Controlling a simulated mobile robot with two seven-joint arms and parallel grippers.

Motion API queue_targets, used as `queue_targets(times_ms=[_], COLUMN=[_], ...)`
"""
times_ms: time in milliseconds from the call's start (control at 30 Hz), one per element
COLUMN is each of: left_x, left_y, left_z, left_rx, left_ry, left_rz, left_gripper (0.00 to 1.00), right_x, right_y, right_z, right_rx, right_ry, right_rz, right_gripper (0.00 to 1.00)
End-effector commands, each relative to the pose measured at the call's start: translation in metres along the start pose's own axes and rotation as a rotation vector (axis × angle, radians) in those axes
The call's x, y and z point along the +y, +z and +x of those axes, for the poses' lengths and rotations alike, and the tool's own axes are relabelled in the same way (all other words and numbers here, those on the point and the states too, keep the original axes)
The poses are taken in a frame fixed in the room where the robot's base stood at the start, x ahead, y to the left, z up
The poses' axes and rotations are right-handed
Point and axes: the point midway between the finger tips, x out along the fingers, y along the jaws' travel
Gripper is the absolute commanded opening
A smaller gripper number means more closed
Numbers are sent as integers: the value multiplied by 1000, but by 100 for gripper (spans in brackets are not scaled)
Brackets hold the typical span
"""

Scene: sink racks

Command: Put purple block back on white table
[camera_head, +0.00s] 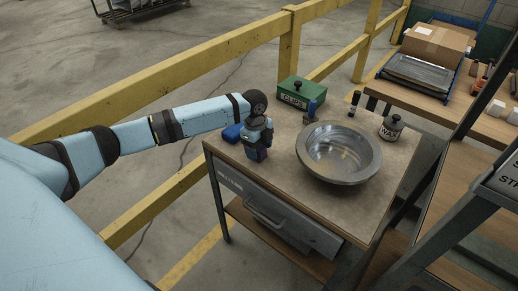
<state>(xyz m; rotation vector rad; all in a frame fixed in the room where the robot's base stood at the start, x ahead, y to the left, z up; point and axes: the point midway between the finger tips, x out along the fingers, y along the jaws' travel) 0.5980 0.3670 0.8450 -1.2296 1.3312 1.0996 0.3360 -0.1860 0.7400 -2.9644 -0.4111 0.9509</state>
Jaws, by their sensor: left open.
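My left gripper (257,154) points down over the left part of a brown-topped table (345,213). It is open, and its fingers are small and dark here, so I cannot tell whether anything is between them. A blue object (232,133) lies just left of the gripper, partly hidden by my arm. I cannot make out a clearly purple block or a white table. My right gripper is not in view.
A round metal bowl (314,166) stands right of the gripper. A green box (297,95), a small blue item (311,109) and a lidded jar (391,127) are at the back. Yellow railings (208,65) run behind. A bench with a cardboard box (436,44) stands right.

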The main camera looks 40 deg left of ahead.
Motion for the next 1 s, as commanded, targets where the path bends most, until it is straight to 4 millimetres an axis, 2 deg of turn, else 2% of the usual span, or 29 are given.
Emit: queue_targets(times_ms=[267, 500, 700, 1000], left_x=[-1, -1, 0, 0], left_y=[0, 0, 0, 0], left_z=[-55, -100, -116, -118], left_rx=[0, 1, 0, 0], left_ry=[-4, -3, -1, 0], left_rz=[1, 0, 0, 0], left_gripper=[65, 65, 65, 65], right_x=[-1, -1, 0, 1], right_y=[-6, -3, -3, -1], right_z=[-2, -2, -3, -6], right_rx=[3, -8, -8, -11], right_ry=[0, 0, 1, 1], right_rz=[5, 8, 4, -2], right_gripper=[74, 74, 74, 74])
